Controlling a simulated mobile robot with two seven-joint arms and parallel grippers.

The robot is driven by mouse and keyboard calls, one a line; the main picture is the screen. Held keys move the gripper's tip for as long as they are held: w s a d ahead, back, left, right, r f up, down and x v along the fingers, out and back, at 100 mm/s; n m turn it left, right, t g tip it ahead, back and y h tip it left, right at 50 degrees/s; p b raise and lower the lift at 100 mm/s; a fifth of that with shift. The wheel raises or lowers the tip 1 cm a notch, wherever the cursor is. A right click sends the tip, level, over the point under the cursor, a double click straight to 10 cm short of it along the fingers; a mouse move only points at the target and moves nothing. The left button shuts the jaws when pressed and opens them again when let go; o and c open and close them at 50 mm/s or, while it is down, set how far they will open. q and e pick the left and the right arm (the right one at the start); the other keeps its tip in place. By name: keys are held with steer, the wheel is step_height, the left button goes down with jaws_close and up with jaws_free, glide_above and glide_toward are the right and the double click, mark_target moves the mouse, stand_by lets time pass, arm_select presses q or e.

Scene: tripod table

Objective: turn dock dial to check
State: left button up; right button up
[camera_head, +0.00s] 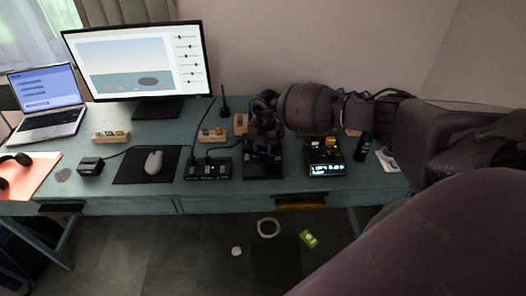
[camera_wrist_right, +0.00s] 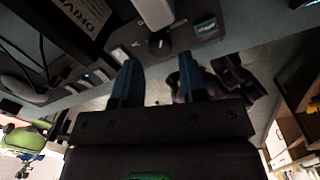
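A dark round knob (camera_wrist_right: 158,42), which looks like the dial, stands on a grey panel in the right wrist view, a little beyond my fingertips. A dark box marked "DRIVE" (camera_wrist_right: 85,15) is beside it. In the head view, a black unit (camera_head: 263,171) sits on the desk under my right gripper (camera_head: 264,147); the knob cannot be made out there. My right gripper also shows in the right wrist view (camera_wrist_right: 160,65), where its two blue fingers are apart with nothing between them. The knob appears apart from the fingers. My left gripper is not in view.
On the teal desk (camera_head: 130,196) are a laptop (camera_head: 45,105), a monitor (camera_head: 135,60), a mouse (camera_head: 153,163), a cabled black unit (camera_head: 208,170) and a lit-display unit (camera_head: 325,170).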

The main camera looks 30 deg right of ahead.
mark_target(264, 156)
step_height(264, 156, up, 8)
steer(key=shift+s+f, duration=0.15)
steer(key=shift+f, duration=0.05)
steer(key=shift+d, duration=0.1)
